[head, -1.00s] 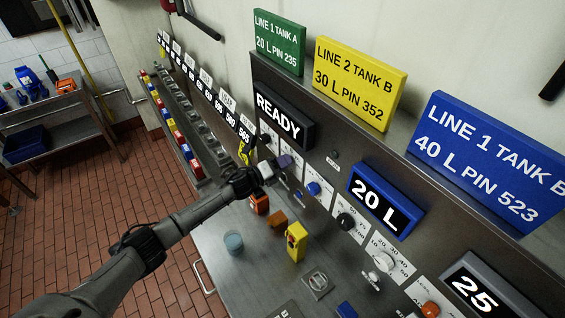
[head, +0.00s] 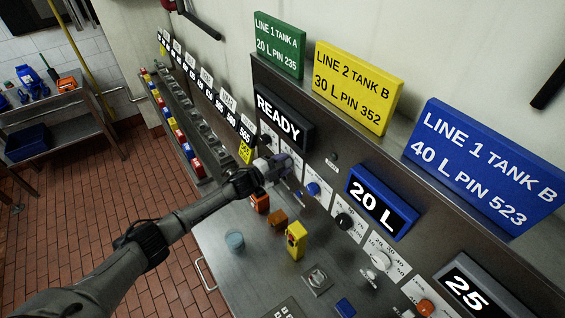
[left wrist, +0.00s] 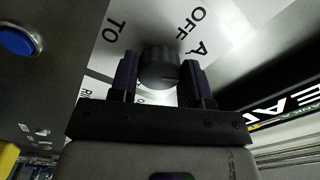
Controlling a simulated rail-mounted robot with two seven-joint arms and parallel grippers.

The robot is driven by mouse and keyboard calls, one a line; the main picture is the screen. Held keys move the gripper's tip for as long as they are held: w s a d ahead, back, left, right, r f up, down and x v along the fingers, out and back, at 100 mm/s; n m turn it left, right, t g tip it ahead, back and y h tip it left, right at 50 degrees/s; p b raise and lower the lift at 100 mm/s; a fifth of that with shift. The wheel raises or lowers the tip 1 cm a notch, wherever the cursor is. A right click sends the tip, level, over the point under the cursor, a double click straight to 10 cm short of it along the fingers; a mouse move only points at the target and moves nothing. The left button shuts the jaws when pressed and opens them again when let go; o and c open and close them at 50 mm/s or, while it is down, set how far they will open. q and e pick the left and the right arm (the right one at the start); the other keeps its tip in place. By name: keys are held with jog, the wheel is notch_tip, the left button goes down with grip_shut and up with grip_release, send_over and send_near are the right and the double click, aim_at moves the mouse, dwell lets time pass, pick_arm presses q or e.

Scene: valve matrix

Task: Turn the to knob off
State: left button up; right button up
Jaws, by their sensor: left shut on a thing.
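The dark round knob (left wrist: 158,68) sits on a white label plate in the left wrist view, with the words TO, OFF and A printed around it. My left gripper (left wrist: 160,75) has one finger on each side of the knob and is shut on it. Part of the lettering below the knob is hidden by the gripper. In the head view my left gripper (head: 287,163) is at the panel below the READY display, and it covers the knob there. My right gripper is not in either view.
A blue button (head: 313,188), a black knob (head: 345,220) and a white knob (head: 381,261) are on the panel to the right.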

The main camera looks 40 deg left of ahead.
pick_arm(q)
jog(key=n, duration=0.3)
jog(key=shift+n+p, duration=0.35)
jog(key=shift+n, duration=0.05)
jog(key=n, duration=0.3)
jog(key=shift+n, duration=0.3)
jog(key=n, duration=0.3)
jog(key=shift+n, duration=0.4)
jog(key=shift+d+n, duration=0.1)
jog(key=shift+n, duration=1)
jog(key=o, duration=0.9)
